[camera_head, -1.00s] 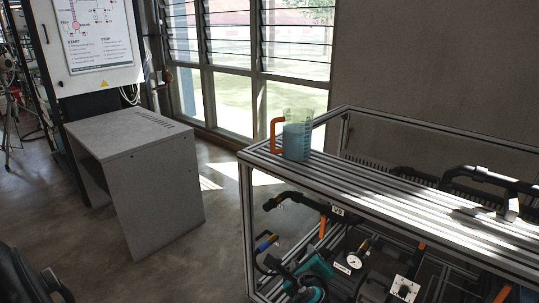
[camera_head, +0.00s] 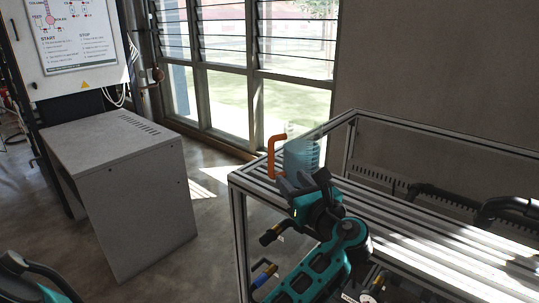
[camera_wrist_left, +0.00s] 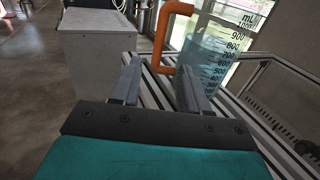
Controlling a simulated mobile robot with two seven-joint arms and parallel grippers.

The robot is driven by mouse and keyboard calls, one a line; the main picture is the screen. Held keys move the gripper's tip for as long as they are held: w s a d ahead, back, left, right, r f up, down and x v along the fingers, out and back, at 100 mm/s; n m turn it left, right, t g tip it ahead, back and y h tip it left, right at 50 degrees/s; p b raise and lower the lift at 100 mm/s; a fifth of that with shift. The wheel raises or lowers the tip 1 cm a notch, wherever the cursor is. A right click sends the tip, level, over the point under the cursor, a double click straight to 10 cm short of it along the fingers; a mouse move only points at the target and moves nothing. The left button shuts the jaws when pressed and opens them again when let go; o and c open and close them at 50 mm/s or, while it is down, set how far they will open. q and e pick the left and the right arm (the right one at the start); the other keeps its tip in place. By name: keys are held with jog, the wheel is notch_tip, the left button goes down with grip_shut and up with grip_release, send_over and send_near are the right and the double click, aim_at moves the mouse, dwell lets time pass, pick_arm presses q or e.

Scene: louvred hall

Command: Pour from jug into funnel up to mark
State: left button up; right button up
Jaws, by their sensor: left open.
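The jug (camera_head: 302,154) is a clear measuring jug with bluish liquid and an orange handle on its left. It stands upright on the slatted top of the metal frame, at its near left corner. My left gripper (camera_head: 301,182) is open just in front of the jug and hides its lower part. In the left wrist view, the open fingers (camera_wrist_left: 158,88) point towards the orange handle (camera_wrist_left: 164,38). The handle is beyond the fingertips, and nothing shows gripped. The jug's mL scale (camera_wrist_left: 222,52) shows there too. I see no funnel. My right gripper is out of view.
The frame's slatted top (camera_head: 410,217) is bare right of the jug, with black pipes (camera_head: 505,208) at the far right. A grey cabinet (camera_head: 125,190) stands left, across open floor. Louvred windows (camera_head: 240,85) are behind.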

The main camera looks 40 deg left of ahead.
aim_at(272, 161)
pick_arm(q)
jog(key=b+x, duration=0.2)
jog(key=x, duration=0.2)
jog(key=shift+w+a+f+b, duration=0.15)
jog(key=shift+a+b, duration=0.1)
jog(key=shift+b, duration=0.15)
jog(key=x, duration=0.1)
jog(key=p+x, duration=0.1)
jog(key=x, duration=0.2)
jog(key=shift+r, duration=0.25)
jog(key=shift+w+a+f, duration=0.1)
jog(key=shift+w+a, duration=0.15)
jog(key=shift+a, duration=0.3)
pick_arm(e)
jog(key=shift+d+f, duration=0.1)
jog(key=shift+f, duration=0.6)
pick_arm(q)
jog(key=shift+p, duration=0.35)
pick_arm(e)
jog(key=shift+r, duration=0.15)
pick_arm(q)
jog(key=shift+p, duration=0.45)
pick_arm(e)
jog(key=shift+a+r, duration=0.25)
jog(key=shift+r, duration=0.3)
